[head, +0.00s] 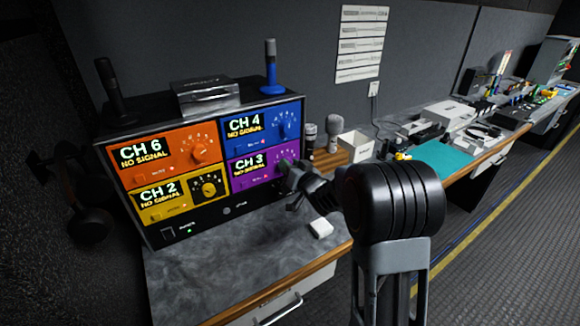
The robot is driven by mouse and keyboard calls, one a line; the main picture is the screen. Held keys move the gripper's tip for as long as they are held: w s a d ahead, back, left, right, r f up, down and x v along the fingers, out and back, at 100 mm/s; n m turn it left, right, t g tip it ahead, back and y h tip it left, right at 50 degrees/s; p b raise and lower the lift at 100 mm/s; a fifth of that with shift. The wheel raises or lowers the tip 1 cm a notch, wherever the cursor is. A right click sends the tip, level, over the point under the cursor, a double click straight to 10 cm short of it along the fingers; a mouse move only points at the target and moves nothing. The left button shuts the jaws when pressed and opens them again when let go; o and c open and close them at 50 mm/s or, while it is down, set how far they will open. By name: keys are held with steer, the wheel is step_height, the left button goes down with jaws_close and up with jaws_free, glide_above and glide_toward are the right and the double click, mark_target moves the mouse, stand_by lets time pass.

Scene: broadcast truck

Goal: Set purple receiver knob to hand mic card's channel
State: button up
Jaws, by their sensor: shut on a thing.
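The receiver rack has coloured panels. Its purple panel (247,173) is at the lower right and its display reads CH 3, NO SIGNAL. My gripper (287,168) reaches in from the right and is shut on the purple panel's knob, which is mostly hidden behind the fingers. Some dial marks show just above it. A white sheet (361,44) with several printed rows hangs on the wall; its text is too small to read. Two hand mics stand right of the rack, one dark (309,136) and one grey (333,130).
The orange panel (125,174) reads CH 6, the blue panel (235,141) CH 4 and the yellow panel (143,206) CH 2. A small white block (321,228) lies on the counter below my gripper. A white box (356,145) stands behind my arm.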

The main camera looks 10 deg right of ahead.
steer(key=shift+f, duration=0.1)
steer(key=o, duration=0.9)
steer(key=shift+s, duration=0.1)
steer(key=b+v, duration=0.1)
steer(key=v, duration=1.2)
steer(key=shift+s, duration=0.3)
